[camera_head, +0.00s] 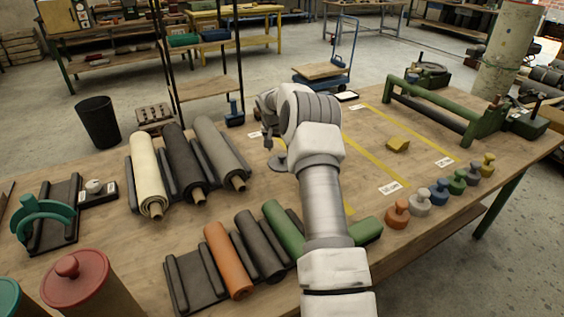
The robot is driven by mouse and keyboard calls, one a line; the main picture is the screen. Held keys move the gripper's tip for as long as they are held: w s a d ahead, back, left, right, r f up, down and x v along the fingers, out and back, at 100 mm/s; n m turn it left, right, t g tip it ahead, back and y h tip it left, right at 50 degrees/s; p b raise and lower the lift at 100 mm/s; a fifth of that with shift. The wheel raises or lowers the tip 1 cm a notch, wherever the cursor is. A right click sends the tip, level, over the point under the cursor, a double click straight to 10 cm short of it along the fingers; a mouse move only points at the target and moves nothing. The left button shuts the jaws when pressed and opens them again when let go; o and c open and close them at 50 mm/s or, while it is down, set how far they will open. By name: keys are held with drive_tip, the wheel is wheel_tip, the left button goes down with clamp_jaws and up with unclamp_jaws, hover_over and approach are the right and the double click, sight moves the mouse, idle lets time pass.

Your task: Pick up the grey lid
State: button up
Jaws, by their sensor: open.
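The grey lid appears to be a flat grey disc (280,164) on the wooden table, close to the left side of my arm. Its right edge is partly hidden by my arm. My gripper (268,142) points down just above and slightly behind-left of this disc in the picture. It is open, and nothing shows between its fingers. The gripper is small and partly covered by my wrist, so its exact gap to the disc cannot be told.
Cream, black and grey rolls (175,165) lie to the left. Orange, dark and green rolls (230,260) lie in front. Several coloured knobbed pieces (439,191) line the right edge. A green frame (430,112) stands at back right. A red-lidded canister (80,280) stands front left.

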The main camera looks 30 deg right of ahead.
sight(282, 155)
drive_tip(key=x, duration=0.4)
drive_tip(key=shift+s+d+f, duration=0.1)
drive_tip(key=shift+s+d, duration=0.1)
clamp_jaws()
